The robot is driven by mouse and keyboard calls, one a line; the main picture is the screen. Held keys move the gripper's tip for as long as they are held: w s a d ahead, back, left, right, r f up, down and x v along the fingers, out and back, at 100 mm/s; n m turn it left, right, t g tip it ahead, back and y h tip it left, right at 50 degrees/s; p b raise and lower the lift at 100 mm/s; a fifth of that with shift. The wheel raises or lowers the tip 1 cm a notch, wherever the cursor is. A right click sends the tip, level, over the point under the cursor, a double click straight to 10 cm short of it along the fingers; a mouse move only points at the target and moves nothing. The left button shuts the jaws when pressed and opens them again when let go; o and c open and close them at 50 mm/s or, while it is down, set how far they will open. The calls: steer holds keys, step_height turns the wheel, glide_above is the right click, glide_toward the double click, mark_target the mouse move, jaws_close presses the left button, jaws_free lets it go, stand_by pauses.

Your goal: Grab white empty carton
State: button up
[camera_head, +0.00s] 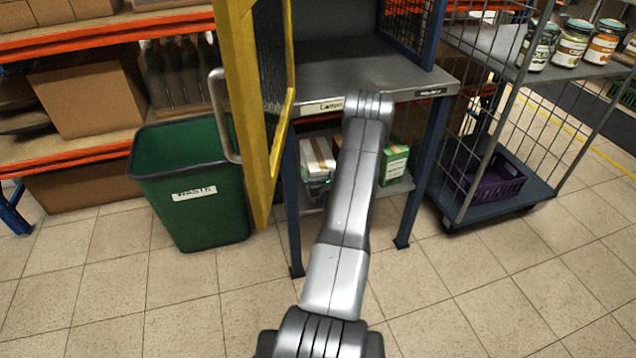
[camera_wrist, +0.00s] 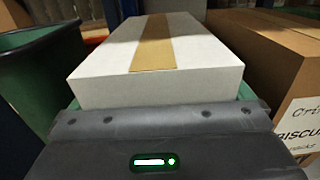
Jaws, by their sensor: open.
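The white carton (camera_wrist: 110,65) with a tan tape strip along its top fills the middle of the wrist view. In the head view the white carton (camera_head: 312,158) lies on the low shelf under the grey worktop, left of my arm. My gripper (camera_wrist: 160,120) is open, directly in front of the carton's near end, with its dark body across the bottom of the wrist view. Slivers of green show beside the carton's lower corners. My gripper also shows in the head view (camera_head: 319,186), partly hidden by my arm. The carton's inside is not visible.
A green and white box (camera_head: 394,163) is on the same shelf, right of my arm. A brown lettered carton (camera_wrist: 275,60) is close on the right in the wrist view. The green waste bin (camera_head: 195,215) and open yellow door (camera_head: 250,120) are left; a wire trolley (camera_head: 500,195) is right.

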steer(key=shift+c, duration=0.2)
steer(key=c, duration=1.2)
steer(key=shift+o, duration=0.2)
steer(key=shift+r, duration=0.1)
